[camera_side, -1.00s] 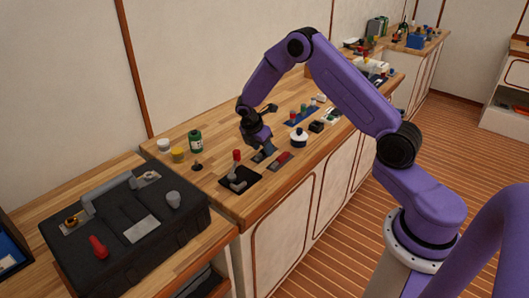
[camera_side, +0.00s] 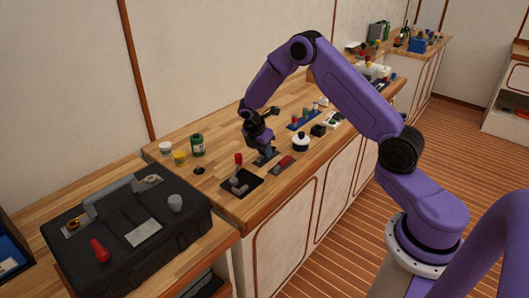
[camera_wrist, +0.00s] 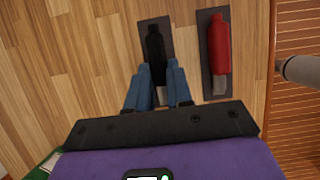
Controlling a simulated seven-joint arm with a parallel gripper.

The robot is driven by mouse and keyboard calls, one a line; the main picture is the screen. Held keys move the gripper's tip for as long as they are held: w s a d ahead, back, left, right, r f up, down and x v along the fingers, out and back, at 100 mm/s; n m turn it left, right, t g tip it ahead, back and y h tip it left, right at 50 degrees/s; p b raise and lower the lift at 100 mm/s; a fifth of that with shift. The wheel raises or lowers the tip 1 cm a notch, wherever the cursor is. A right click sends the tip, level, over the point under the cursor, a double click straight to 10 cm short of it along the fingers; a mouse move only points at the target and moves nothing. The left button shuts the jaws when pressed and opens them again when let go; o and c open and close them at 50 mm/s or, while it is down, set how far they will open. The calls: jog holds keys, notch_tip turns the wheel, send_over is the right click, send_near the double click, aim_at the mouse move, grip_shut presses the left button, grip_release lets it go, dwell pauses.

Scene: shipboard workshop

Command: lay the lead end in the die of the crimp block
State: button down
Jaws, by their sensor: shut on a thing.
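A black lead end (camera_wrist: 155,45) lies along a dark pad (camera_wrist: 168,24) in the wrist view. My gripper (camera_wrist: 161,72) has its blue fingers on either side of the black piece's near end and is shut on it, low at the pad. In the side view my gripper (camera_side: 267,150) is down at the bench, and its fingers hide most of the piece. The crimp block (camera_side: 240,184), on a black base with a red-knobbed lever, stands left of my gripper and apart from it. Its die is too small to make out.
A red piece (camera_wrist: 219,48) lies on a second dark pad (camera_side: 283,165) beside my gripper. A white pot with a dark lid (camera_side: 300,142) stands to the right. A black case (camera_side: 130,230) is at the front left.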

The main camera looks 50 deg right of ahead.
notch_tip(320, 180, up, 3)
jog(key=shift+f, duration=0.1)
jog(key=s+a+r, duration=0.3)
jog(key=s+r, duration=0.6)
jog(key=s, duration=0.4)
jog(key=s+a+r, duration=0.2)
jog(key=s+a, duration=0.3)
jog(key=a, duration=0.5)
send_over(250, 181)
jog(key=s+a, duration=0.1)
jog(key=f, duration=0.8)
jog(key=shift+s+a+f, duration=0.15)
jog(key=shift+a+f, duration=0.05)
jog(key=shift+f, duration=0.2)
jog(key=shift+w+f, duration=0.55)
jog(key=shift+f, duration=0.05)
jog(key=shift+w+f, duration=0.15)
jog(key=shift+f, duration=1.55)
